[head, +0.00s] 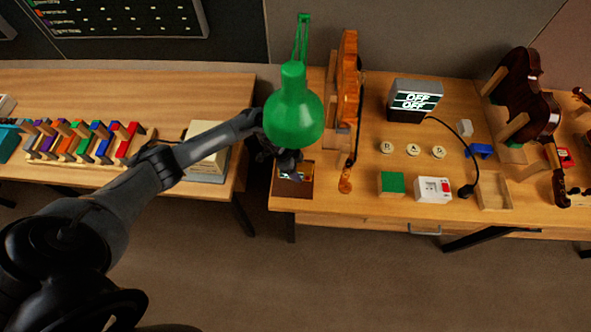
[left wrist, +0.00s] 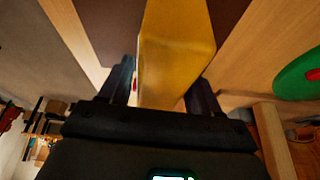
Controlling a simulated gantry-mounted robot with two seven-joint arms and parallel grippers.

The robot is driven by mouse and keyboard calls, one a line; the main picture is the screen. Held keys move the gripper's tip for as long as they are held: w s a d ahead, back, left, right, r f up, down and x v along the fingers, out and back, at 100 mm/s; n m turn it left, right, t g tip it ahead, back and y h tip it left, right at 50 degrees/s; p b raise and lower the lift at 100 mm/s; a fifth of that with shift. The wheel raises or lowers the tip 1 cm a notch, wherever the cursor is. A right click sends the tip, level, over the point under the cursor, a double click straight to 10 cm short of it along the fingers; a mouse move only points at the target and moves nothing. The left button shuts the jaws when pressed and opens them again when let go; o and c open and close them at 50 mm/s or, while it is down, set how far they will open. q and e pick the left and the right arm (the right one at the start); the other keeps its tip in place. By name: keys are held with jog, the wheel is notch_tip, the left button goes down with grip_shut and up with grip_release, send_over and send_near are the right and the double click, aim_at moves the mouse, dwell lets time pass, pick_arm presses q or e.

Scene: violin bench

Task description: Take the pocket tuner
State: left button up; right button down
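I cannot make out with certainty which thing is the pocket tuner. A small white box with red marks (head: 433,190) and a small red device (head: 565,157) lie on the right bench. In the left wrist view a yellow block (left wrist: 177,60) stands between the two fingers of my left gripper (left wrist: 165,85). Whether the fingers grip it does not show clearly. The lamp and gripper hide this spot in the head view. My right gripper is out of view.
The green lamp (head: 294,108) hangs close above my left gripper. An orange violin (head: 347,80) stands just right of it. Coloured blocks sit in a rack on the left bench.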

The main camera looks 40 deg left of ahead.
pick_arm(q)
jog(key=c, duration=0.8)
jog(key=shift+r, duration=0.2)
